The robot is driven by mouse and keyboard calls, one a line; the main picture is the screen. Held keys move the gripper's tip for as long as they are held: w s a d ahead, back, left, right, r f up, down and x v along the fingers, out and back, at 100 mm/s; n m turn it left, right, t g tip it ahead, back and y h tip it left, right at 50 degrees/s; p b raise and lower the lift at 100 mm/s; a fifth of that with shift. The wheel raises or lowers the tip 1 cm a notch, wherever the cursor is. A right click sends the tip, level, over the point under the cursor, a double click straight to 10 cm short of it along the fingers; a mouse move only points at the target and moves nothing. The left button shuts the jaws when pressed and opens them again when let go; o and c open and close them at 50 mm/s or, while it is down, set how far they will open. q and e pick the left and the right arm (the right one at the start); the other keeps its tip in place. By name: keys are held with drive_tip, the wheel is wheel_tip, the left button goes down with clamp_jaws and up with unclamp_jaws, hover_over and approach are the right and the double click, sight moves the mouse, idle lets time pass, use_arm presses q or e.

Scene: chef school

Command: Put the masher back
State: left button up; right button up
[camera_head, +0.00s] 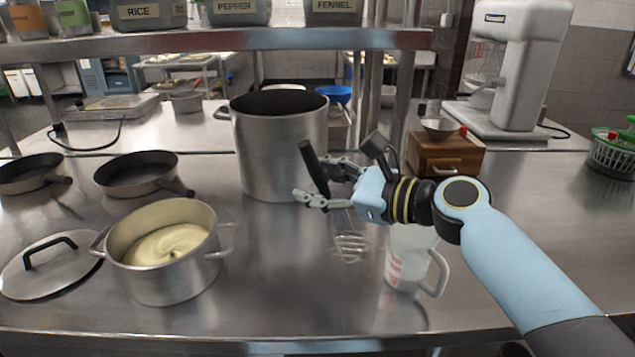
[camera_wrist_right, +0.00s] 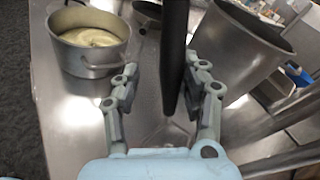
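The masher's black handle (camera_head: 314,167) stands tilted in front of the tall pot, its top leaning left in the head view. A wire head (camera_head: 350,246) shows lower, near the counter; whether it touches the counter is unclear. My right gripper (camera_head: 325,184) is around the handle. In the right wrist view the handle (camera_wrist_right: 174,50) lies between the spread fingers, close to the right finger, with a clear gap to the left one. A pot of mash (camera_head: 165,270) stands to the left on the counter. My left gripper is not in view.
The tall pot (camera_head: 280,150) is close behind my gripper. A clear measuring jug (camera_head: 408,265) stands under my right forearm. A lid (camera_head: 45,270) and two pans (camera_head: 140,172) are at left. A wooden box (camera_head: 445,157) is at right. The front right counter is bare.

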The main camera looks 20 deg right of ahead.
drive_tip(key=shift+r, duration=0.15)
drive_tip(key=b+v, duration=0.1)
drive_tip(key=v, duration=1.1)
